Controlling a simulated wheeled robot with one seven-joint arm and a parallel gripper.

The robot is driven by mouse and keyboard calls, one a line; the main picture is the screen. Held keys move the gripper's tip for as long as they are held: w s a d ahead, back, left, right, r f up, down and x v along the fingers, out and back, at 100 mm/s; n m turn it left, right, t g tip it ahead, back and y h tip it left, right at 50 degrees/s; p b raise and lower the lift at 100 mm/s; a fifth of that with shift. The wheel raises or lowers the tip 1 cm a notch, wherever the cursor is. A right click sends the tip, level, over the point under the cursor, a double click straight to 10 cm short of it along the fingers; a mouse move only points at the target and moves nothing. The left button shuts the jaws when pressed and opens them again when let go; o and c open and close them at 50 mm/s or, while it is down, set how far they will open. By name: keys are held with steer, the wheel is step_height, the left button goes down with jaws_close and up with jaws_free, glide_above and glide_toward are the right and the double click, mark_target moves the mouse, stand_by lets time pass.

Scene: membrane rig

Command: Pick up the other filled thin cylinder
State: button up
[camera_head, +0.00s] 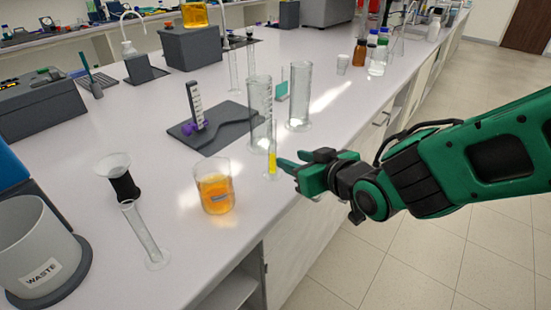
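A thin cylinder with yellow liquid (272,163) stands upright near the bench's front edge, just left of my gripper (284,164). My green gripper is low and points left, its fingertips close to this cylinder. Whether they touch it or have it between them is unclear, as the fingers overlap from this angle. Another thin cylinder (146,237) stands nearer the camera, tilted-looking in perspective, and looks empty. Two more thin cylinders stand farther back, one at the left (233,72) and one beside it (251,58); their contents are too small to tell.
A beaker of orange liquid (214,196) stands left of my gripper. Large clear cylinders (260,105) (299,95) stand just behind it. A grey stand base (232,122), a funnel on a black holder (122,183) and a waste bin (35,245) are farther left. Bottles (378,58) stand behind.

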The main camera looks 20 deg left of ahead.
mark_target(275, 156)
steer(key=shift+s+a+r, duration=0.1)
steer(key=shift+s+a, duration=0.3)
steer(key=shift+a, duration=0.7)
steer(key=x, duration=0.5)
steer(key=shift+a, duration=0.1)
steer(key=shift+r+x, duration=0.15)
steer(key=shift+x, duration=1.15)
steer(key=shift+r+x, duration=0.15)
steer(key=shift+x, duration=1.1)
steer(key=shift+w+a, duration=0.1)
steer(key=shift+a, duration=0.05)
jaws_close()
